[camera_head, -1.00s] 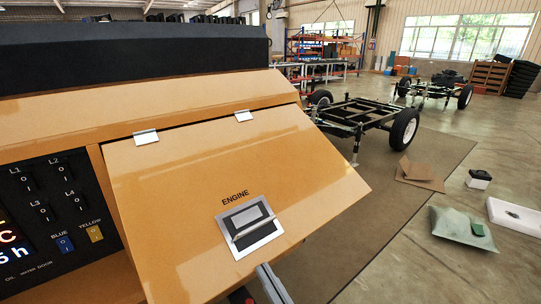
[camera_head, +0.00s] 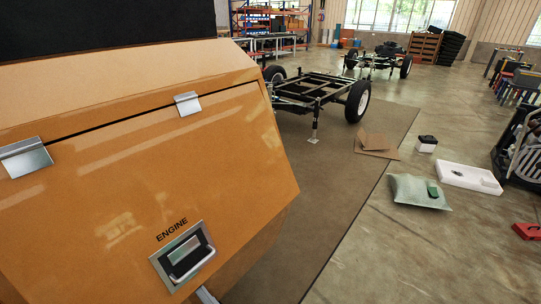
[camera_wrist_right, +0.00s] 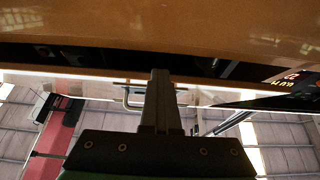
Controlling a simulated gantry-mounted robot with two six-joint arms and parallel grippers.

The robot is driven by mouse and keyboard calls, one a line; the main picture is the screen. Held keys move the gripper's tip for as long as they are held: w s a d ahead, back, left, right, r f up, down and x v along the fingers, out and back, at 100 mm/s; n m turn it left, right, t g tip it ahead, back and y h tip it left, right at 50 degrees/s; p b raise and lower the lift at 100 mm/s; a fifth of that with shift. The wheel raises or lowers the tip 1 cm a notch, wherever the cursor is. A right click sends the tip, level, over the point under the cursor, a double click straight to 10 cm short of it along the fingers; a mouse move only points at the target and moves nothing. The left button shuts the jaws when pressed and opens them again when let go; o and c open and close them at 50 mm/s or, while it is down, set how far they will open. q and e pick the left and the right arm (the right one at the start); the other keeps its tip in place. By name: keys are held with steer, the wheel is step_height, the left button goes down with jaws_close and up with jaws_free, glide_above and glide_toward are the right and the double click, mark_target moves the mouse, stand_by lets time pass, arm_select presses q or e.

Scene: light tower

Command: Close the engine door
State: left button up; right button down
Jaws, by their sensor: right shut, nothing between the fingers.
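The orange engine door (camera_head: 120,190) fills the left of the head view, hinged along its top edge by two metal hinges. Its lower right corner juts outward, so it stands tilted open. The latch plate (camera_head: 182,256), with a handle loop, sits near its lower edge under the word ENGINE. My right gripper (camera_head: 207,296) shows only as a sliver below the latch; the door hides most of it. In the right wrist view its fingers (camera_wrist_right: 160,78) are shut and empty, close to an orange surface (camera_wrist_right: 160,25). Contact with the door cannot be told. My left gripper is not in view.
A lit control panel (camera_wrist_right: 290,80) shows at the right of the wrist view. A wheeled chassis (camera_head: 325,92) stands beyond the door on a brown mat (camera_head: 330,190).

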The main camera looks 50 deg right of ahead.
steer(key=shift+w+a+r, duration=0.1)
steer(key=shift+w+r, duration=0.1)
steer(key=shift+r, duration=0.35)
steer(key=s+r+p, duration=0.2)
steer(key=s+p, duration=0.2)
step_height(320, 180, down, 12)
steer(key=b, duration=0.5)
steer(key=shift+s+r, duration=0.15)
steer(key=shift+r, duration=0.05)
